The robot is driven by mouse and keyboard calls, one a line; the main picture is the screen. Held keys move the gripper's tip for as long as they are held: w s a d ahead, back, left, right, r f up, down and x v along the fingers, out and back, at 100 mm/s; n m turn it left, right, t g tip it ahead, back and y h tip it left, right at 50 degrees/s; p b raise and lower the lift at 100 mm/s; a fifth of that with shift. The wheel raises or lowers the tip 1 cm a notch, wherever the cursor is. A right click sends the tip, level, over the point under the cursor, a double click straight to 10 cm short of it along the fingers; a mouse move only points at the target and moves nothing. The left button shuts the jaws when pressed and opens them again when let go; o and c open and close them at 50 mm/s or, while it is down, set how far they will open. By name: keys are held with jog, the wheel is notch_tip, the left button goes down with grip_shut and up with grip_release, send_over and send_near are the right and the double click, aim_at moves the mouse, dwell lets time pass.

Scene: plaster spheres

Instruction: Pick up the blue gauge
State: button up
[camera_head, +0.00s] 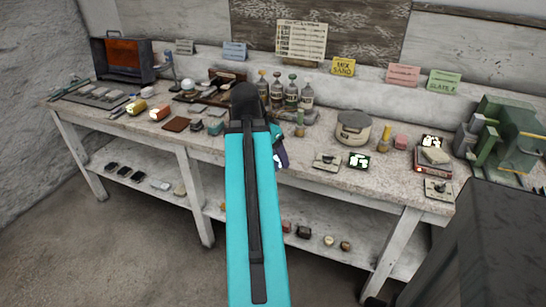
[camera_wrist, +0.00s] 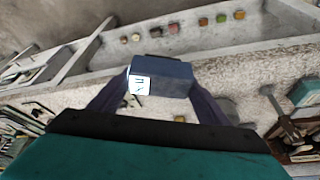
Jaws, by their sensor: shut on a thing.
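The blue gauge (camera_wrist: 166,78) is a blue-grey box with a small white marked label on its left part. It shows in the wrist view between the two dark fingers of my gripper (camera_wrist: 160,92), which is shut on it. The gauge seems held above the bench top, though the gap below it is hard to judge. In the head view my gripper (camera_head: 281,153) shows only in part beside my cyan arm, over the middle of the bench. The arm hides the rest, and I cannot make out the gauge there.
The long pale bench (camera_head: 345,181) is crowded. Several bottles (camera_head: 292,92) stand behind my gripper. A round cream pot (camera_head: 353,128) and small instruments (camera_head: 326,160) stand to the right, and a green machine (camera_head: 505,140) at the far right. A lower shelf (camera_head: 140,182) holds small items.

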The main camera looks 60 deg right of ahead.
dwell(0.5)
jog(key=o, duration=0.6)
jog(key=c, duration=0.4)
jog(key=shift+o, duration=0.2)
jog(key=shift+w+a, duration=0.1)
jog(key=shift+w, duration=0.2)
jog(key=w+a+n+t, duration=0.1)
jog(key=w+a+n, duration=0.4)
jog(key=w, duration=0.4)
jog(key=w+a+n+t+y, duration=0.1)
jog(key=w+a+n, duration=0.1)
jog(key=w+a, duration=0.6)
jog(key=w+a+n+t, duration=0.2)
jog(key=w+a+n, duration=0.2)
jog(key=w, duration=0.6)
jog(key=w+a+n+y, duration=0.1)
jog(key=w+a+n, duration=0.2)
jog(key=a, duration=0.8)
jog(key=w+a+r+n+t+y, duration=0.1)
jog(key=w+a+n, duration=0.3)
jog(key=a, duration=0.7)
jog(key=w+a+n+t+y, duration=0.1)
jog(key=w+a+n, duration=0.2)
jog(key=w+a, duration=0.4)
jog(key=a, duration=0.5)
jog(key=shift+w+r+n, duration=0.3)
jog(key=shift+n, duration=0.1)
